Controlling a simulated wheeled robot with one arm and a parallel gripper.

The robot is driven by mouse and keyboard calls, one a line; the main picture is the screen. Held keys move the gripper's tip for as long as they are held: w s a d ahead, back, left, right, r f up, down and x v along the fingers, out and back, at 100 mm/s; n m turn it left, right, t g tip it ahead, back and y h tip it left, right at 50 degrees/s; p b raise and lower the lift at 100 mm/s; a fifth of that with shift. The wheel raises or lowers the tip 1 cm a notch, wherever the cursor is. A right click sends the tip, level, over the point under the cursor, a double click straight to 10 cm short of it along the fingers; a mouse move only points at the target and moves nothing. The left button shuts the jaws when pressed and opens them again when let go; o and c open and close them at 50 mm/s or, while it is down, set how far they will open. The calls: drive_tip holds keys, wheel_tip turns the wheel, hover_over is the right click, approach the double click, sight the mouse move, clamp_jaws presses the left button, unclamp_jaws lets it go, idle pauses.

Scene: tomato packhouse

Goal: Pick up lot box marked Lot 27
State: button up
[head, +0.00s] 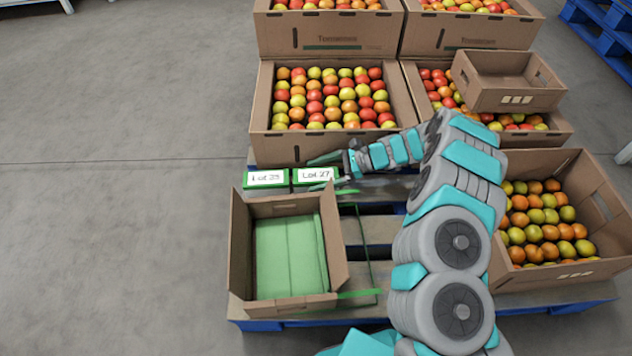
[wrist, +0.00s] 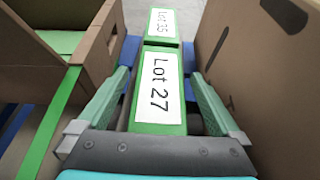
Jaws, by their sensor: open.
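The green lot box with a white label reading Lot 27 (head: 314,176) sits on the pallet, between an open carton and a carton of tomatoes. In the wrist view the Lot 27 box (wrist: 158,95) lies between the two fingers of my gripper (wrist: 160,100), one finger on each side. My gripper (head: 335,174) is open around the box; small gaps show beside the fingers, and contact cannot be told. A second green lot box (head: 266,178) stands directly beyond it; its label reads Lot 35 in the wrist view (wrist: 161,22).
An open carton with a green liner (head: 240,250) stands close on one side, and a tomato carton (head: 285,147) on the other. Green straps (head: 360,293) lie near the open carton. An empty small carton (head: 505,98) rests on another tomato carton. Floor at left is clear.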

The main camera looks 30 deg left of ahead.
drive_tip(key=shift+s+a+f, duration=0.15)
drive_tip(key=shift+s+a, duration=0.05)
drive_tip(key=shift+a, duration=0.05)
clamp_jaws()
idle(0.8)
